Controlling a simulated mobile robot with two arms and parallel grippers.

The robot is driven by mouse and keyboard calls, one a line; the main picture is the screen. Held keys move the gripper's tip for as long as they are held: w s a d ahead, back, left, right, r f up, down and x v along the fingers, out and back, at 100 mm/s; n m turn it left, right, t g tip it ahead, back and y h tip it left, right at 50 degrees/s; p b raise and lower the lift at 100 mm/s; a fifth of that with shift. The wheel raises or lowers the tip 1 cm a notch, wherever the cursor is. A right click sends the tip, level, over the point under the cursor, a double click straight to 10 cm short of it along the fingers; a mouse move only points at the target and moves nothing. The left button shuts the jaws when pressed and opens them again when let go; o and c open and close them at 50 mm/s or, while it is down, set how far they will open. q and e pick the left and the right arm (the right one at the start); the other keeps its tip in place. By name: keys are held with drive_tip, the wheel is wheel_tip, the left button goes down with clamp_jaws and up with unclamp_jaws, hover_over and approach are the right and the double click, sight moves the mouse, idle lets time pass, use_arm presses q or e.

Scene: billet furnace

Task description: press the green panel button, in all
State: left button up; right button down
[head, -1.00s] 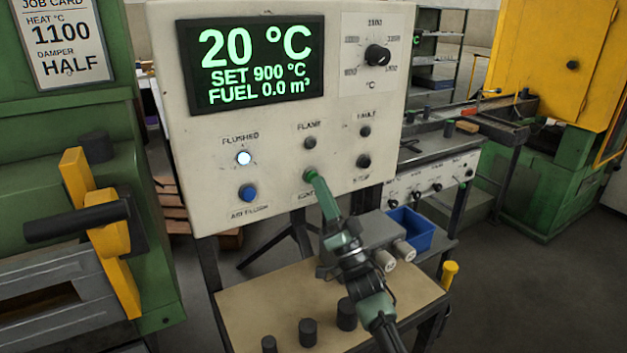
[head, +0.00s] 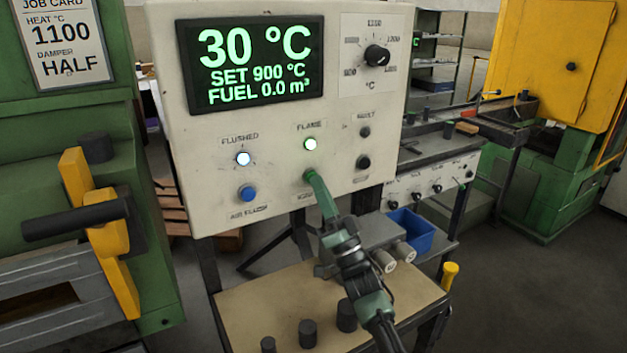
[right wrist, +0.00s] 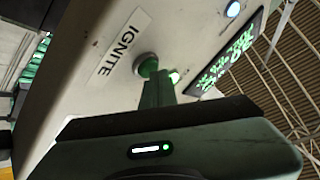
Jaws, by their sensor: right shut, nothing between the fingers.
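The green panel button (head: 309,174) is on the lower middle of the white control panel (head: 275,200). It also shows in the right wrist view (right wrist: 147,66), beside the label IGNITE. My right gripper (head: 314,181) is shut and empty, with its fingertips at the button; they seem to touch it. The fingers partly cover the button in both views. The display (head: 252,64) reads 30 °C, SET 900 °C, FUEL 0.0 m³. The FLAME lamp (head: 310,144) and the FLUSHED lamp (head: 243,159) are lit. My left gripper is not in view.
A blue button (head: 247,193) is left of the green one. A dark button (head: 363,162) and an unlit FAULT lamp (head: 365,132) are to its right. Below stands a table (head: 260,306) with dark cylinders. A green furnace with a black handle (head: 75,216) is at left.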

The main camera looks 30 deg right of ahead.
drive_tip(key=shift+s, duration=0.1)
idle(0.3)
drive_tip(key=shift+s+p, duration=0.5)
drive_tip(key=shift+s, duration=0.2)
drive_tip(key=s+p, duration=0.2)
drive_tip(key=s, duration=0.3)
drive_tip(key=shift+p, duration=0.3)
idle(0.6)
